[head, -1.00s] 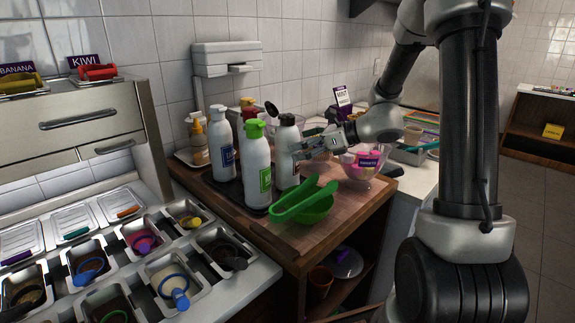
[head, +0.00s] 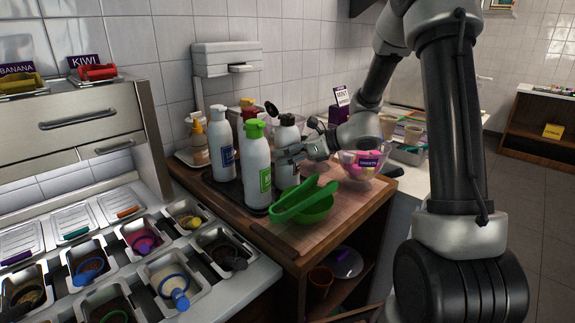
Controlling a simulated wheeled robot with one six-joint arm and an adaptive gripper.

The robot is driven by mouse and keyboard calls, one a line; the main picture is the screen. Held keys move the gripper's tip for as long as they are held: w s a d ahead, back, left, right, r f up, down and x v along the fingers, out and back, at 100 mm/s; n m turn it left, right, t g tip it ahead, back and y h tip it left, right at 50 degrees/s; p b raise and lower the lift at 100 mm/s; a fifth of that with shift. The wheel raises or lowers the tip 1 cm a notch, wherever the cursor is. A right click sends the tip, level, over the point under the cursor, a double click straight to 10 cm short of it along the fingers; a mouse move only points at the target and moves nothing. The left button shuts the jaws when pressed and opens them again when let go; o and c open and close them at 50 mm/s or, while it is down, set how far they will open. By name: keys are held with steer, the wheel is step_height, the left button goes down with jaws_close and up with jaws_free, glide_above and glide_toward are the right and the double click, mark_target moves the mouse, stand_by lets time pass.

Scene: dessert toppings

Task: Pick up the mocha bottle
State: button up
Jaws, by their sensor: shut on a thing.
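A white bottle with a black cap (head: 286,136) stands on the wooden counter, behind and right of the green-capped bottle; I take it as the mocha bottle, though its label cannot be read. My gripper (head: 291,152) comes from the right and is shut on this bottle's upper body. The lower part of the bottle is partly hidden by the green-capped bottle and the green scoop. I cannot tell whether its base is off the surface.
The green-capped bottle (head: 257,170) and a blue-labelled bottle (head: 221,145) stand close to the left. A green bowl with a scoop (head: 305,200) sits in front. A glass bowl of pink sweets (head: 365,165) is to the right. Topping trays (head: 165,280) fill the lower left.

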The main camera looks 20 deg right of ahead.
mark_target(290, 117)
steer(key=shift+r, duration=0.1)
steer(key=shift+o, duration=0.6)
step_height(290, 117, up, 9)
steer(key=shift+r, duration=0.1)
steer(key=shift+w+r, duration=0.1)
steer(key=shift+r, duration=0.15)
steer(key=shift+c, duration=0.6)
steer(key=shift+r, duration=0.3)
steer(key=shift+r, duration=3.35)
